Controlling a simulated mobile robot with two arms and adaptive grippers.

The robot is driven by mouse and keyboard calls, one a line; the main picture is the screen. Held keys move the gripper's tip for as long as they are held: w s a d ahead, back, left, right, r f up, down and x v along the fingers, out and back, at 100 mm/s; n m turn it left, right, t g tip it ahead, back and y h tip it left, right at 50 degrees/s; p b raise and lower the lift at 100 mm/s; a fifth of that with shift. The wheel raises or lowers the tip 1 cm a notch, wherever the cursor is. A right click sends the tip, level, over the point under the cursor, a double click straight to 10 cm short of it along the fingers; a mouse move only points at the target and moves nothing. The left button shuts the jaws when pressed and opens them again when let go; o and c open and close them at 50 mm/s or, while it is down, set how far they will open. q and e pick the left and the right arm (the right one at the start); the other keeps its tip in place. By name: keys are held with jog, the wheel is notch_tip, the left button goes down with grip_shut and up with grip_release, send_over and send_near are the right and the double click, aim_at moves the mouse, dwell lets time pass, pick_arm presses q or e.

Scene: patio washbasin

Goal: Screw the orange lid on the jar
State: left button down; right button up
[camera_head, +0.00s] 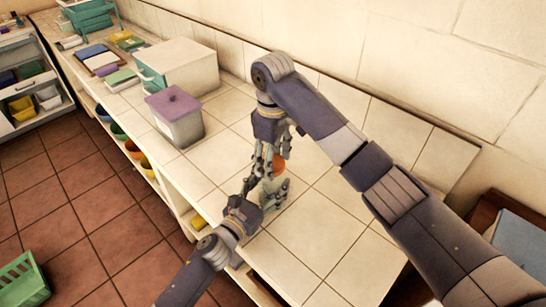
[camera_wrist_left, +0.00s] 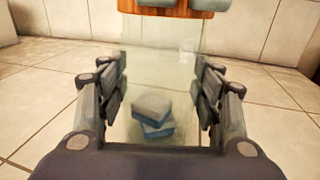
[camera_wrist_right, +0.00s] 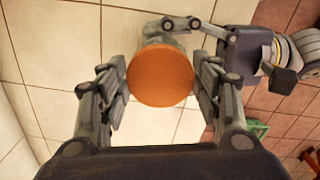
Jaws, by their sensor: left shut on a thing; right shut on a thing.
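The clear glass jar (camera_wrist_left: 160,62) stands upright on the tiled counter, with blue-and-white blocks (camera_wrist_left: 153,117) inside. My left gripper (camera_head: 264,191) is shut around the jar from the side; its fingers flank the glass in the left wrist view (camera_wrist_left: 160,95). The orange lid (camera_wrist_right: 160,75) is round and lies flat over the jar's mouth; its edge also shows in the left wrist view (camera_wrist_left: 160,12). My right gripper (camera_head: 270,158) points down from above and is shut on the lid, fingers on opposite sides. I cannot tell whether the threads are engaged.
A clear box with a purple lid (camera_head: 173,103) and a white box (camera_head: 180,66) stand farther back on the counter. The wall (camera_head: 440,60) runs behind my right arm. Bare tiles (camera_head: 320,235) lie right of the jar. A green crate (camera_head: 22,278) is on the floor.

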jog(key=m, duration=0.4)
jog(key=shift+s+a, duration=0.1)
jog(key=shift+a, duration=0.05)
jog(key=m, duration=0.8)
jog(key=shift+a, duration=0.1)
jog(key=m, duration=0.3)
jog(key=shift+m, duration=0.3)
jog(key=m, duration=0.3)
jog(key=shift+a+m, duration=0.15)
jog(key=shift+m, duration=0.25)
jog(key=m, duration=0.3)
jog(key=shift+m, duration=0.4)
jog(key=m, duration=0.5)
jog(key=shift+w+a+m, duration=0.1)
jog(key=shift+w+m, duration=0.15)
jog(key=shift+m, duration=0.15)
pick_arm(q)
jog(key=shift+f, duration=0.1)
pick_arm(e)
jog(key=m, duration=0.3)
jog(key=shift+w+m, duration=0.1)
jog(key=shift+m, duration=0.2)
jog(key=o, duration=0.7)
